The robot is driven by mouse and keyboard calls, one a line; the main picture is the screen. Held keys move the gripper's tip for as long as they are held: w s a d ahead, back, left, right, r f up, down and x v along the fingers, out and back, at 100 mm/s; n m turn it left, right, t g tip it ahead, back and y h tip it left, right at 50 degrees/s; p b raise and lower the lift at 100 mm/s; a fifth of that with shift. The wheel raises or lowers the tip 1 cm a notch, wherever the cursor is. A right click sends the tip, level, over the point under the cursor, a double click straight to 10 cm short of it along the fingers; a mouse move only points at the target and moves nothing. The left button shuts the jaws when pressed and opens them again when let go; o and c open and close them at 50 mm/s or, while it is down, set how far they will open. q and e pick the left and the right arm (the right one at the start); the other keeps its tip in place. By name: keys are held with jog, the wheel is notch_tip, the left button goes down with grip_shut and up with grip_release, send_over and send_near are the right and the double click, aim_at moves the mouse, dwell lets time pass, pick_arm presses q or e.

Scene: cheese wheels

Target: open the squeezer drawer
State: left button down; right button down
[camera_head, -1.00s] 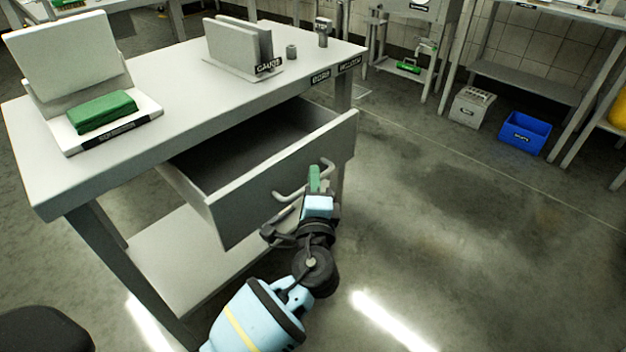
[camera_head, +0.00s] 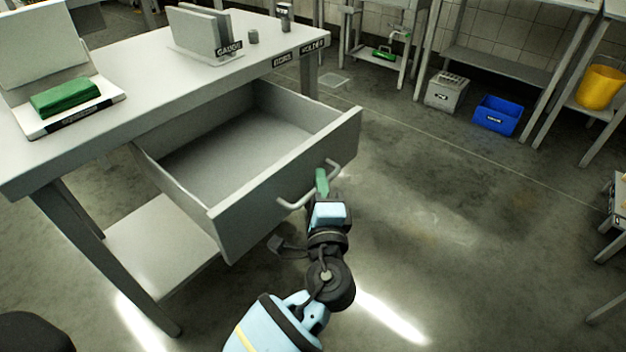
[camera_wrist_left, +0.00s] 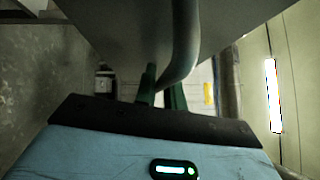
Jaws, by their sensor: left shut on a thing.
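The grey drawer (camera_head: 285,185) stands pulled well out from under the grey worktable (camera_head: 180,90). Its inside shows and looks empty. A bar handle (camera_head: 296,203) is fixed to its front. My left gripper (camera_head: 322,182), with green fingertips, is shut on the handle near its right end. In the left wrist view the curved handle (camera_wrist_left: 182,62) passes between the green fingers (camera_wrist_left: 160,90), below the drawer front. My right gripper is not in view.
A blue bin (camera_head: 497,116), a grey box (camera_head: 446,92) and a yellow bucket (camera_head: 600,88) are at the back right. The floor right of the drawer is clear.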

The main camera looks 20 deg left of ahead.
pick_arm(q)
jog(key=shift+s+d, duration=0.1)
jog(key=shift+d, duration=0.2)
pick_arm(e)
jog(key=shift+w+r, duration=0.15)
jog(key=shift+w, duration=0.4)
pick_arm(q)
jog(key=c, duration=1.5)
grip_release()
jog(key=v, duration=0.8)
jog(key=shift+p, duration=0.35)
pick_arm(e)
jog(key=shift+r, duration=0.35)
pick_arm(q)
jog(key=shift+a, duration=0.1)
